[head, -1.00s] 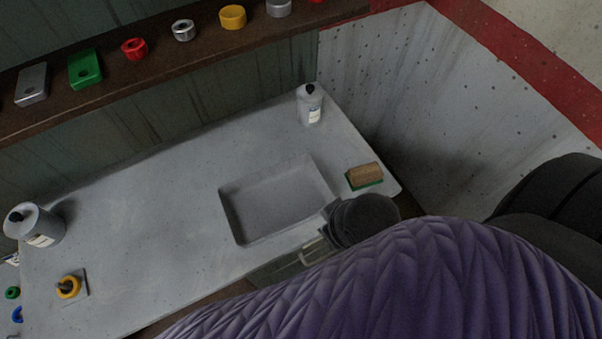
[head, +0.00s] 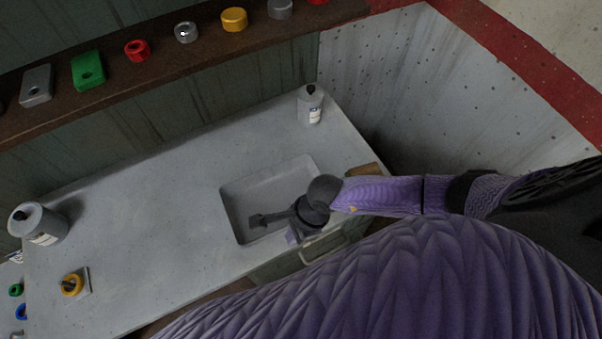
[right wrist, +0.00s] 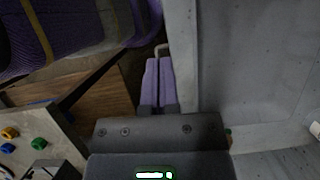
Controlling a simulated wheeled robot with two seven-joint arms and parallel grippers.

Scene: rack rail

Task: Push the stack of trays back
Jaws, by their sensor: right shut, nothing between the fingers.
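I cannot make out a stack of trays. The only tray-like thing is a shallow grey rectangular tray or basin (head: 235,200) in the counter top in the head view; its grey surface also fills the right of the right wrist view (right wrist: 245,70). My right gripper (head: 290,238) is over the tray's front right part, near the counter's front edge. In the right wrist view its two purple fingers (right wrist: 158,64) lie together, shut and empty, beside the counter edge. My wrist hides part of the tray. My left gripper is not in view.
A handle (head: 325,243) is on the counter front below the gripper. A bottle (head: 311,105) stands at the back right, another (head: 40,224) at the left. A brown block (head: 363,170) is partly hidden by my arm. The counter's middle left is clear.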

